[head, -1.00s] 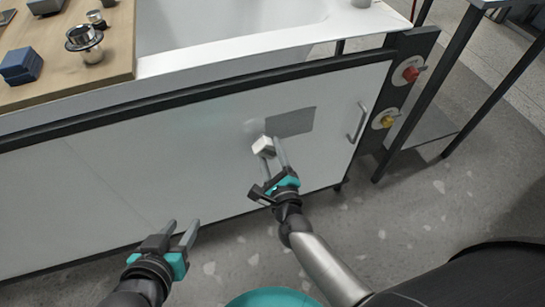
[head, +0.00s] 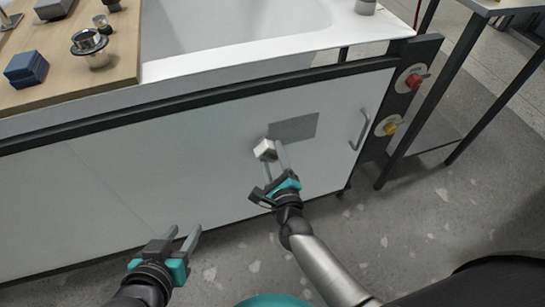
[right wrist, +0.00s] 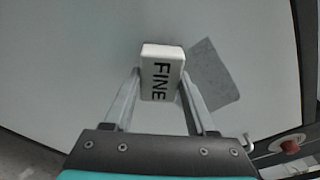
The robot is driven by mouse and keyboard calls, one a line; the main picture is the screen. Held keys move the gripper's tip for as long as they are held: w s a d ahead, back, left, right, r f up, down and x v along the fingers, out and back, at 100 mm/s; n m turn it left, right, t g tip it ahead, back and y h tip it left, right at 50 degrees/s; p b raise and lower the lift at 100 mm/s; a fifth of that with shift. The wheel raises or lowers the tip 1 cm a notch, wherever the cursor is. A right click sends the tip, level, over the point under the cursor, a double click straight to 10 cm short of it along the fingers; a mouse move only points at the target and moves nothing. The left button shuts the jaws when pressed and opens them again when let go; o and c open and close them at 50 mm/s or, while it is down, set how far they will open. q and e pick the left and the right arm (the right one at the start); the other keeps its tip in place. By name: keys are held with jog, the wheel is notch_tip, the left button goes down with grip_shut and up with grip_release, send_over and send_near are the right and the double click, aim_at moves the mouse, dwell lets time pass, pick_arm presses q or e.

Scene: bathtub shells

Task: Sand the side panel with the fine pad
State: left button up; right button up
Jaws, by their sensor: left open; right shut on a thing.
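The side panel (head: 130,170) is the white front face below the bathtub shell (head: 230,35). A darker grey patch (head: 297,128) shows on it, left of the handle. My right gripper (head: 273,160) is shut on the white fine pad (head: 264,149), marked "FINE" in the right wrist view (right wrist: 161,72). The pad is in front of the panel at the lower left of the patch; I cannot tell whether it touches the panel. The patch also shows in the right wrist view (right wrist: 213,75), partly behind the pad. My left gripper (head: 183,236) is open and empty, low before the panel.
A wooden board (head: 60,60) across the tub's left end holds a blue block (head: 25,69) and a metal drain fitting (head: 90,48). A handle (head: 360,130), a red knob (head: 414,81) and a yellow knob (head: 389,127) are at the right. The panel's left part is clear.

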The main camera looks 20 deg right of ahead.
jog(key=shift+w, duration=0.45)
jog(key=shift+d, duration=0.1)
